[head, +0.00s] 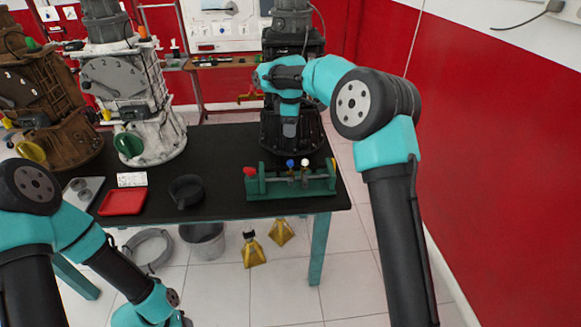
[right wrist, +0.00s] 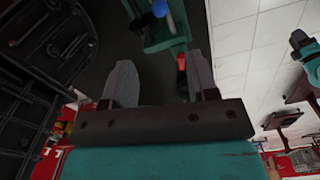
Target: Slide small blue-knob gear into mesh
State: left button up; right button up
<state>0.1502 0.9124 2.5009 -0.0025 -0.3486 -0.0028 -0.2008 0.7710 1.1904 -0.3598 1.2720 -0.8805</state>
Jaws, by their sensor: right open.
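A green fixture (head: 290,190) lies along the table's front right. In the right wrist view the blue knob (right wrist: 160,9) is at the top edge, on the green fixture (right wrist: 166,35), beyond the fingers. My right gripper (head: 289,132) points down above and behind the fixture. In the right wrist view its fingers (right wrist: 161,88) are apart with nothing held between them. My left arm enters at the lower left; its gripper is out of frame.
A red knob (head: 249,172) is at the fixture's left end. A dark engine (head: 305,120) stands close behind my right gripper. A black bowl (head: 186,191), red tray (head: 122,201) and white engine (head: 130,95) are further left. The black table top (head: 225,160) is bare between bowl and fixture.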

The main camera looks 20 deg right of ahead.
aim_at(290, 166)
notch_tip(290, 166, down, 17)
jog(key=shift+f, duration=0.2)
dwell(0.5)
grip_shut()
dwell(0.4)
